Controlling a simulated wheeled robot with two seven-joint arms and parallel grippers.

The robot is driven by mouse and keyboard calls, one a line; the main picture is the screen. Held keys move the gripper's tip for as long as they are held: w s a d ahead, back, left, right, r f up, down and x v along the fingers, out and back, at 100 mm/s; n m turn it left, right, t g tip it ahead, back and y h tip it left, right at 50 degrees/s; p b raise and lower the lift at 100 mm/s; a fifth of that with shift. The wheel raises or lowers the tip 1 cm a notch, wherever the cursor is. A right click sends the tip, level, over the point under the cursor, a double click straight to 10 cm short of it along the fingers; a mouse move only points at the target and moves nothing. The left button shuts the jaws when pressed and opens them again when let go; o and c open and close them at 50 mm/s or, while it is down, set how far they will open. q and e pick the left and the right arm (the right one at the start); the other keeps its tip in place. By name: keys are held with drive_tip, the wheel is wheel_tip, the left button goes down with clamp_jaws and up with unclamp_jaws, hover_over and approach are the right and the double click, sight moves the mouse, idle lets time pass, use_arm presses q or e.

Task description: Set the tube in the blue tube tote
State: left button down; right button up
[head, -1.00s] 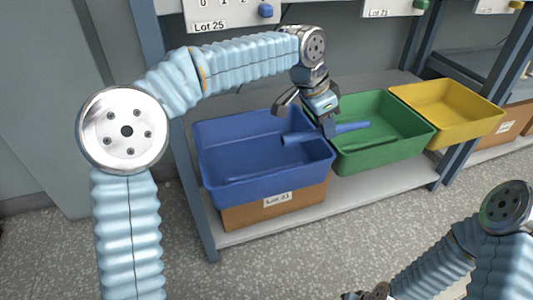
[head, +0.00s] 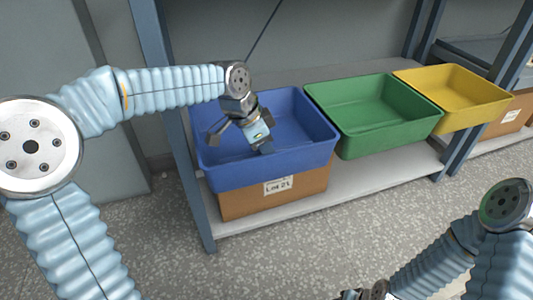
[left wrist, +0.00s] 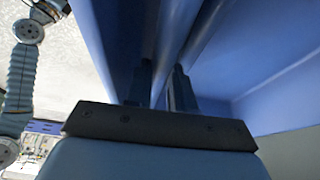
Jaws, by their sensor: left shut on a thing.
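My left gripper (head: 262,148) points down inside the tote's opening. It is shut on the blue tube (left wrist: 170,45), which runs between the fingers in the left wrist view. I cannot make out the tube in the head view, where the gripper and the blue tote blend with it. Whether the tube touches the tote's floor cannot be told. My right gripper (head: 368,294) is only partly in view at the bottom edge.
A green tote (head: 390,140) stands right of the blue one, and a yellow tote (head: 470,118) beyond it. Both look empty. A blue-grey shelf post (head: 190,170) rises close to the blue tote's left side. The shelf board in front (head: 350,190) is clear.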

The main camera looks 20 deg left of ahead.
use_arm(q)
drive_tip(key=shift+f, duration=0.45)
drive_tip(key=shift+f+b, duration=0.4)
drive_tip(key=shift+f, duration=0.2)
drive_tip(key=c, duration=1.2)
unclamp_jaws()
drive_tip(key=shift+c, duration=0.2)
drive_tip(key=shift+r, duration=0.1)
